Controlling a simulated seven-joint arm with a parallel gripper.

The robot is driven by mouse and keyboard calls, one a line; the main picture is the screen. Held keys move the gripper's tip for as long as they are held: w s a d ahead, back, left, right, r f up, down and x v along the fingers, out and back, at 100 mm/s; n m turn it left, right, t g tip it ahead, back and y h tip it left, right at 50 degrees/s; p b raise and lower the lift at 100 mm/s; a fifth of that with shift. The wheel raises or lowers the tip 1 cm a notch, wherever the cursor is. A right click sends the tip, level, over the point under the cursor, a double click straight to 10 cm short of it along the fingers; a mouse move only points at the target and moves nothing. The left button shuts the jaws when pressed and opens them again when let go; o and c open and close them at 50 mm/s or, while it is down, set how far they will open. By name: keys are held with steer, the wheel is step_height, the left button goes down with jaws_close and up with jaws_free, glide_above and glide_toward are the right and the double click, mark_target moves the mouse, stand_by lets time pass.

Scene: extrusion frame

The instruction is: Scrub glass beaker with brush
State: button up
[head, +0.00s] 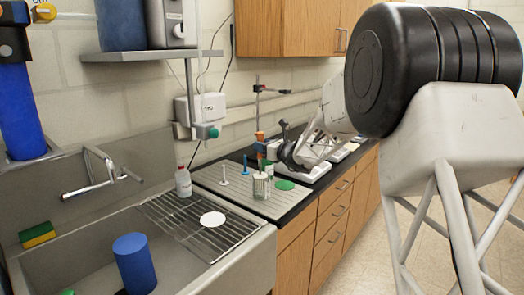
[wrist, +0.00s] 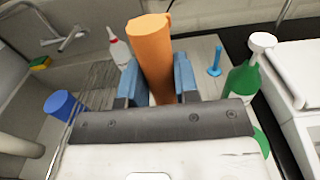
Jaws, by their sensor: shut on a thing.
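My gripper (wrist: 158,78) is shut on an upright orange cylinder (wrist: 150,38), with a blue finger pad on each side of it. I cannot tell whether this is the brush's handle; no bristles show. In the head view the orange piece (head: 260,136) is small, held above the drainboard at the end of my arm. A pale, glassy cylinder that looks like the beaker (head: 261,188) stands upright on the drainboard, below and apart from the gripper. I cannot make out the beaker in the wrist view, where the orange piece and gripper hide part of the board.
A green bottle (wrist: 242,78) with a white cap, a green disc (head: 285,185) and a blue peg (wrist: 215,62) are close by. A white bottle (head: 183,181) stands by the wire rack (head: 172,222). The sink holds a blue cylinder (head: 134,263). A sponge (head: 37,234) lies left.

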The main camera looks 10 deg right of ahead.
steer(key=shift+r, duration=1.1)
steer(key=shift+w+d, duration=0.1)
steer(key=shift+d, duration=0.4)
steer(key=shift+f, duration=0.1)
steer(key=shift+f, duration=1.9)
step_height(320, 180, up, 4)
steer(key=shift+w+d, duration=0.15)
steer(key=shift+w, duration=0.35)
